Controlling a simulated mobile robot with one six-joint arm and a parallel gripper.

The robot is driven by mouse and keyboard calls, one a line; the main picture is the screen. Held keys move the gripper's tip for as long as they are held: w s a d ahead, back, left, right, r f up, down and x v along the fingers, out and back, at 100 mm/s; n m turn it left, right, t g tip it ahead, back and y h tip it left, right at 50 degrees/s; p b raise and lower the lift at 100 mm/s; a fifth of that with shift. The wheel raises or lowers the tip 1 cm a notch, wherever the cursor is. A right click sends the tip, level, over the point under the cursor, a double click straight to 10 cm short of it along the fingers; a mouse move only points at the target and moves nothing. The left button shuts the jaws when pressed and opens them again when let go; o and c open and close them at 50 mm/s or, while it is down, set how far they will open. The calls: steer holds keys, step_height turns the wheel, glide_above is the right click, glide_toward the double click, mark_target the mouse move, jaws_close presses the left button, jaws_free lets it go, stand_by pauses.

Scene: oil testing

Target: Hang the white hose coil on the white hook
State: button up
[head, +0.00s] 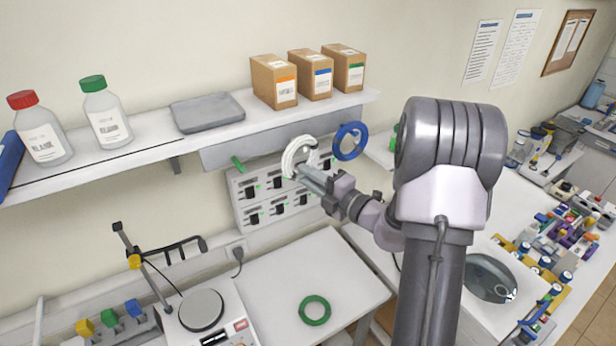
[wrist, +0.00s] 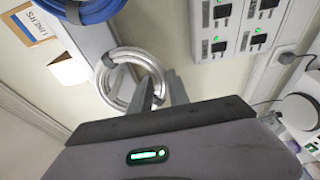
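The white hose coil (head: 292,155) is up at the grey wall rail, between the green hook and the blue coil. My gripper (head: 303,170) reaches it from the lower right. In the wrist view, the coil (wrist: 117,88) stands beyond my fingers (wrist: 160,88), with its near side between the two fingertips. The fingers look closed on the tube. I cannot make out the white hook; the coil seems to cover that part of the rail. I cannot tell whether the coil is on it.
A blue hose coil (head: 350,153) hangs just right. A green hook (head: 237,163) sticks out at left, empty. A green coil (head: 314,310) lies on the white table (head: 275,290). Control boxes (head: 245,190) are below the rail; a shelf (head: 245,118) with cartons is above.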

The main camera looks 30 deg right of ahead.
steer(key=o, duration=0.4)
steer(key=shift+s, duration=0.1)
